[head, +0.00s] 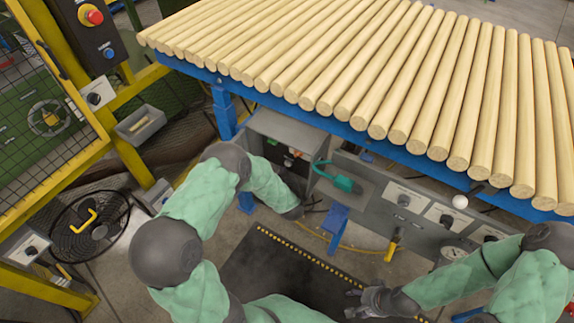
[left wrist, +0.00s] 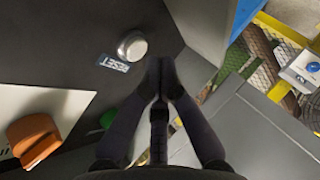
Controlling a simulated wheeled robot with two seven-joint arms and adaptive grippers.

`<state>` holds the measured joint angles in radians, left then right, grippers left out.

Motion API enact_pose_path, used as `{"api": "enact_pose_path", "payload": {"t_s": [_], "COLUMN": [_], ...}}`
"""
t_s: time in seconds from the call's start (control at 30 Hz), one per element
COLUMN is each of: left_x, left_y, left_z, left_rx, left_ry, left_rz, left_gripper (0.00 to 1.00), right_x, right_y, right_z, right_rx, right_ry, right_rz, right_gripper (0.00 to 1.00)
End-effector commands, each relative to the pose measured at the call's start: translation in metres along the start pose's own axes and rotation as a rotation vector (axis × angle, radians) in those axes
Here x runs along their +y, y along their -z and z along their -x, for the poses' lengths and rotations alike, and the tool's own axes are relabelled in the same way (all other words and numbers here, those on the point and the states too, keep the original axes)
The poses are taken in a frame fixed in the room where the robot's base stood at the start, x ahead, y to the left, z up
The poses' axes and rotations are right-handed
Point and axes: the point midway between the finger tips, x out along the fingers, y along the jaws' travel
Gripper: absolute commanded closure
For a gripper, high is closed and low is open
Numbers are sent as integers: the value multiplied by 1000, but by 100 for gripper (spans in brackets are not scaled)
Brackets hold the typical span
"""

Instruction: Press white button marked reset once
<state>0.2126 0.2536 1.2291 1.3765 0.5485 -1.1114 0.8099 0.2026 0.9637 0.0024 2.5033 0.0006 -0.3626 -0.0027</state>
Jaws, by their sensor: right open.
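The white button (left wrist: 132,45) is a pale round dome on a dark grey panel. A blue label reading RESET (left wrist: 113,63) is beside it. In the left wrist view my left gripper (left wrist: 161,64) has its fingertips together and empty, just right of and below the button, with a small gap in the picture. In the head view my left gripper (head: 312,205) is low in front of the grey box (head: 290,125) under the table; I cannot make out the reset button there. My right gripper (head: 366,302) is open and empty above the dark mat, far from the box.
An orange control (left wrist: 34,138) and a green one (left wrist: 108,118) are near the button. Wooden rods (head: 330,60) cover the table above.

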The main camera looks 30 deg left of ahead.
Motion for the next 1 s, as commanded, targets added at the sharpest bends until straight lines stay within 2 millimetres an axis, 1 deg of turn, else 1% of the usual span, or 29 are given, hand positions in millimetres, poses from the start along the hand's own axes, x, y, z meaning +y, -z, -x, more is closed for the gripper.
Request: {"api": "enact_pose_path", "payload": {"t_s": [0.7,1.0], "left_x": [0,5], "left_y": [0,-4], "left_z": [0,-6], "left_rx": [0,1], "left_ry": [0,-1], "left_rz": [0,1], "left_gripper": [100,100], "right_x": [0,0], "right_y": [0,0], "right_z": [0,0], "right_rx": [0,0], "right_ry": [0,0], "right_rz": [0,0], "right_gripper": [42,42]}}
